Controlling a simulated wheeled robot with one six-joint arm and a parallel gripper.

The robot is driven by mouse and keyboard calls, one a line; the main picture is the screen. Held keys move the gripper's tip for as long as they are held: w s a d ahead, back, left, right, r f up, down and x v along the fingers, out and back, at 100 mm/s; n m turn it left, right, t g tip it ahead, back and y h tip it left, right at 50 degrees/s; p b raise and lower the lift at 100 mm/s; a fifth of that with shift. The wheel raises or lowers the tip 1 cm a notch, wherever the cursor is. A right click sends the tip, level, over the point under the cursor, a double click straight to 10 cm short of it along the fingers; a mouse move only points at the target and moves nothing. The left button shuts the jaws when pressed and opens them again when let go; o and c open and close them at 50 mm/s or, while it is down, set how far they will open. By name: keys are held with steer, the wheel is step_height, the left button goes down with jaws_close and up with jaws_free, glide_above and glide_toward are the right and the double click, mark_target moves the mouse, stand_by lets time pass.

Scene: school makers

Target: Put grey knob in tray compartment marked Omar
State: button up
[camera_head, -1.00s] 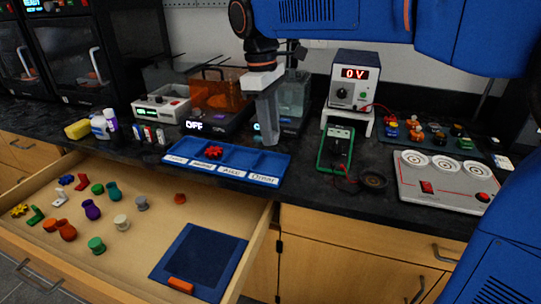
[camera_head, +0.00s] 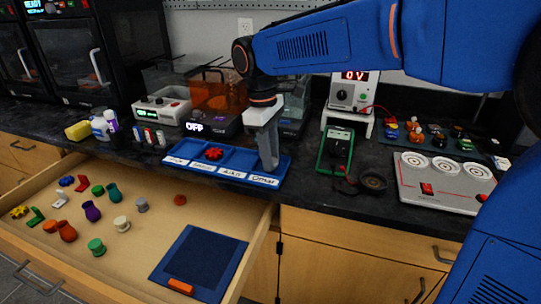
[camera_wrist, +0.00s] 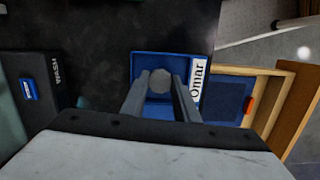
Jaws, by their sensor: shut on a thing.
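The blue tray (camera_head: 200,164) stands on the dark bench top, with white name labels along its front edge. The compartment marked Omar (camera_head: 281,172) is at its right end; its label (camera_wrist: 197,80) reads clearly in the wrist view. My gripper (camera_head: 268,165) points down over that compartment. In the wrist view its fingers are shut on the grey knob (camera_wrist: 160,79), with blue tray floor around it. In the head view the fingers hide the knob. I cannot tell whether the knob touches the tray floor.
A red piece (camera_head: 213,154) lies in another tray compartment. The open drawer (camera_head: 150,262) below holds several coloured pieces, including a similar grey one (camera_head: 141,204), and a dark blue mat (camera_head: 197,260). A green-framed meter (camera_head: 336,150) stands right of the tray.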

steer(key=o, duration=1)
step_height(320, 180, up, 12)
steer(key=a, duration=0.1)
steer(key=shift+w+a, duration=0.2)
steer(key=shift+w, duration=0.1)
